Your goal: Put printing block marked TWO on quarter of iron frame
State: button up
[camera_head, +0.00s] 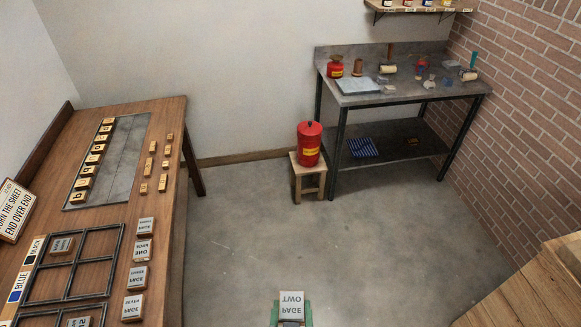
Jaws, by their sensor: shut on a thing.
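The printing block marked PAGE TWO (292,298) is at the bottom middle of the view, its grey lettered face up. My gripper (291,321) is shut on it, with green parts showing at its sides; it is over the floor, well right of the wooden bench. An iron frame (121,259) divided into quarters lies on the bench. Its far left quarter holds a block (62,245); the other three quarters look empty. A second iron frame (106,311) lies nearer and is cut off by the bottom edge; a block (79,321) shows in it.
Several page blocks (138,276) stand in a column along the bench's right edge, beside the frames. A label strip (24,268) reading BLUE and BLACK lies left of the frame. A tray (126,150) with letter blocks is farther back. The floor (235,240) between is clear.

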aim_at(291, 320)
notch_tip(291, 320, up, 15)
jog(key=s+p, duration=0.1)
jog(key=p, duration=1.7)
jog(key=shift+s+p, duration=0.35)
jog(key=shift+s, duration=0.05)
jog(key=shift+a, duration=0.1)
